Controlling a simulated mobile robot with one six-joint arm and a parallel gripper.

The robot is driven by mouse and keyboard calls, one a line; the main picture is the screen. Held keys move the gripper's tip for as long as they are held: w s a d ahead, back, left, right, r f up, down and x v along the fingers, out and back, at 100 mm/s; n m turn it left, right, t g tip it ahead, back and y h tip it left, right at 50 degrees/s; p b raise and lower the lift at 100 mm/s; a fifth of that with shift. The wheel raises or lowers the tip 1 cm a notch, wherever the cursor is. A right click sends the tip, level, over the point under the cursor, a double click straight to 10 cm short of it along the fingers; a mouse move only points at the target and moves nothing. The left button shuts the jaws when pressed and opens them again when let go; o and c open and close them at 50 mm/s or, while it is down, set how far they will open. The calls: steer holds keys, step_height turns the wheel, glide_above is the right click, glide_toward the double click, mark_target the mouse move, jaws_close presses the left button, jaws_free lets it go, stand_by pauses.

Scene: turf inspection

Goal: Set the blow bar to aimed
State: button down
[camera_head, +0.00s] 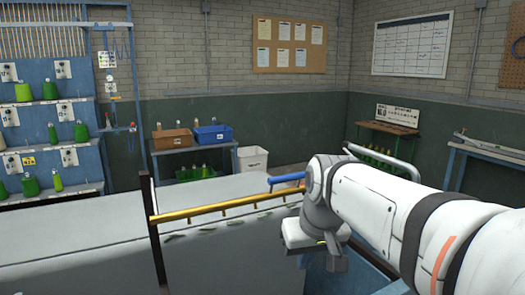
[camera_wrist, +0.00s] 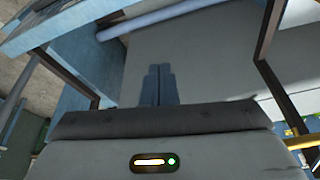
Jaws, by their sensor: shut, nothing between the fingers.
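A long yellow bar (camera_head: 225,205) with short stubs under it runs across the grey bed (camera_head: 90,215) in the head view; it looks like the blow bar. Several small green tufts lie just below it. A blue bar end (camera_head: 287,178) shows beyond its right end, partly hidden by my arm. A piece of yellow bar (camera_wrist: 302,143) shows at the right edge of the wrist view. My gripper (camera_wrist: 160,72) is shut and empty, its fingers side by side over a grey surface. In the head view my wrist hides the bar's right end. The bar's setting cannot be read.
A dark upright post (camera_head: 154,235) stands at the bar's left end. Dark frame posts (camera_wrist: 270,45) and a pale roller (camera_wrist: 150,18) show in the wrist view. Behind the bed are a brown box (camera_head: 171,139), a blue box (camera_head: 213,134) and a white bin (camera_head: 252,158).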

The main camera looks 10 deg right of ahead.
steer(key=w+r+n+p, duration=0.1)
steer(key=w+r, duration=0.3)
steer(key=r, duration=0.4)
steer(key=w+d+r+n+t+y+p, duration=0.1)
steer(key=w+r, duration=0.3)
steer(key=r, duration=0.5)
steer(key=w+r+t+p, duration=0.1)
steer(key=w+r, duration=0.3)
steer(key=r, duration=0.5)
steer(key=shift+w+d+n+p, duration=0.25)
steer(key=shift+w+n+p, duration=0.15)
steer(key=shift+p, duration=0.45)
steer(key=p, duration=0.1)
glide_above(289, 178)
steer(key=f, duration=0.6)
steer(key=w+f, duration=0.1)
steer(key=f, duration=0.2)
steer(key=shift+a, duration=0.25)
steer(key=shift+s+d+f, duration=0.1)
steer(key=shift+s+f, duration=0.1)
steer(key=shift+f, duration=0.3)
steer(key=shift+s+d+f, duration=0.1)
steer(key=shift+s+f, duration=0.1)
steer(key=shift+f, duration=0.3)
steer(key=shift+s+f, duration=0.15)
steer(key=shift+f, duration=0.55)
steer(key=shift+d, duration=0.1)
